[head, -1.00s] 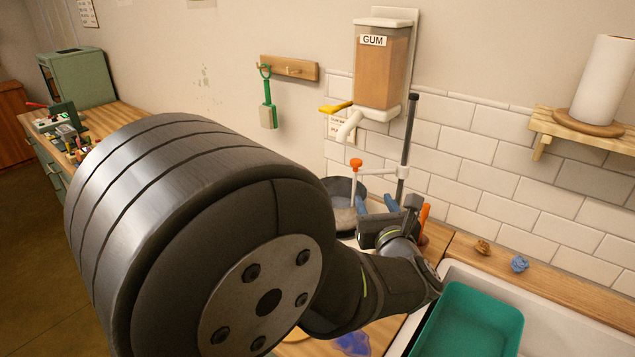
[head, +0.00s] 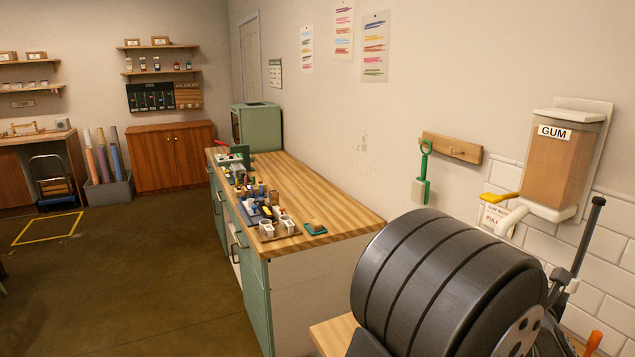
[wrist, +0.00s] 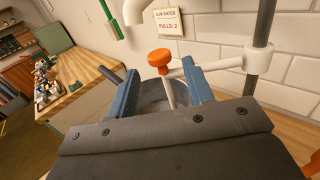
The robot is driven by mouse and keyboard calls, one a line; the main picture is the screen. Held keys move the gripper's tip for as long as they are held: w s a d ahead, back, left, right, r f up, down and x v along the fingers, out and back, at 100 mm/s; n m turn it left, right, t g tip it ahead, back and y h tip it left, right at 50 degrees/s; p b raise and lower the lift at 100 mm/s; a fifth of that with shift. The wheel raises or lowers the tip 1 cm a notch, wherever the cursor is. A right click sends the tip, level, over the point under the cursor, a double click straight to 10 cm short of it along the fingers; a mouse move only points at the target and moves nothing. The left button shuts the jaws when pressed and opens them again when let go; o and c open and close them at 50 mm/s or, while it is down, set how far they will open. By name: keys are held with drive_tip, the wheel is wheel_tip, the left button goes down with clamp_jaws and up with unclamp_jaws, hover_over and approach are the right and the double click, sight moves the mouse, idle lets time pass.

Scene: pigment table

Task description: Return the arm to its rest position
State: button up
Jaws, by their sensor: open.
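My gripper (wrist: 159,70) shows in the wrist view with its two blue fingers spread apart and nothing held between them. Beyond the fingers, an orange knob (wrist: 160,58) on a white rod appears in the gap, with part of a grey bowl (wrist: 150,88) behind it. I cannot tell the exact distance to them. In the head view, the big round dark joint of my own arm fills the lower right, and my gripper is not visible there.
A gum dispenser (head: 568,160) hangs on the right wall, beside a wooden peg rail (head: 452,148) with a green-handled tool (head: 422,180). A dark upright post (wrist: 262,25) stands close at the right in the wrist view. A cluttered workbench (head: 330,200) runs along the wall; the floor (head: 140,270) left of it is open.

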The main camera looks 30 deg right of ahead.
drive_tip(key=x, duration=0.5)
drive_tip(key=shift+w+d, duration=0.15)
drive_tip(key=shift+w, duration=0.05)
drive_tip(key=shift+s, duration=0.1)
drive_tip(key=v, duration=1.8)
drive_tip(key=x, duration=1.7)
drive_tip(key=shift+w+d, duration=0.2)
drive_tip(key=shift+w, duration=0.1)
drive_tip(key=shift+w+d+r, duration=0.2)
drive_tip(key=shift+d+r, duration=0.05)
drive_tip(key=shift+r, duration=0.45)
wheel_tip(320, 180, up, 16)
drive_tip(key=v, duration=1.7)
drive_tip(key=shift+s+a+r, duration=0.1)
